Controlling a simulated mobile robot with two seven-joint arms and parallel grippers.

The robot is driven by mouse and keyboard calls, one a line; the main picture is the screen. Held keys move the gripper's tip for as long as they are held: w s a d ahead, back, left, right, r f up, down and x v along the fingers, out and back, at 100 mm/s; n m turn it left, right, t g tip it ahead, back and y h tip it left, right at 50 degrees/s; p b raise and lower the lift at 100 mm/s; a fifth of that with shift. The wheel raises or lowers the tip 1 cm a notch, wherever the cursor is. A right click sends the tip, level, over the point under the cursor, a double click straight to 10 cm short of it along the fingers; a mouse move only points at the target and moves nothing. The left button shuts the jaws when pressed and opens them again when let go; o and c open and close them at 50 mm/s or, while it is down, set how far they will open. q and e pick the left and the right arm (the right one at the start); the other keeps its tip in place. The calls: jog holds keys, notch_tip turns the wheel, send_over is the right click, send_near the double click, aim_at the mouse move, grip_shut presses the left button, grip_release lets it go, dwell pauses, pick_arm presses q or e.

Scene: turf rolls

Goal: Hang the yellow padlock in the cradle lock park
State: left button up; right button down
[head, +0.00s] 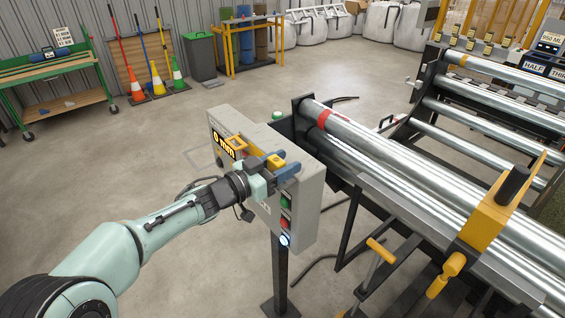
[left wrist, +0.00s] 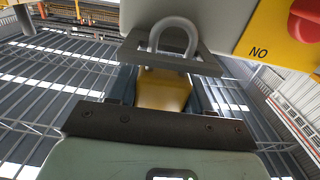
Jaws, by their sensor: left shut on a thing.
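The yellow padlock (head: 275,161) is between the fingers of my left gripper (head: 279,171), beside the grey control box. In the left wrist view its yellow body (left wrist: 162,90) sits between the two blue-grey fingers of my left gripper (left wrist: 160,88), which is shut on it. Its pale metal shackle (left wrist: 174,28) points up at a dark flat plate (left wrist: 172,60) below the box. The shackle overlaps the plate; I cannot tell whether it hangs on it. No label shows which part is the cradle lock park. My right gripper is out of view.
The grey control box (head: 308,188) stands on a post, with lit buttons on its side. A red knob on a yellow plate (left wrist: 267,35) is close at right in the wrist view. Steel rollers (head: 400,175) and a yellow clamp (head: 488,215) lie right.

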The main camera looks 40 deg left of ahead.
pick_arm(q)
jog(key=shift+f+b, duration=0.35)
jog(key=shift+f, duration=0.2)
jog(key=o, duration=1.2)
jog(key=v, duration=1.3)
jog(key=shift+s, duration=0.2)
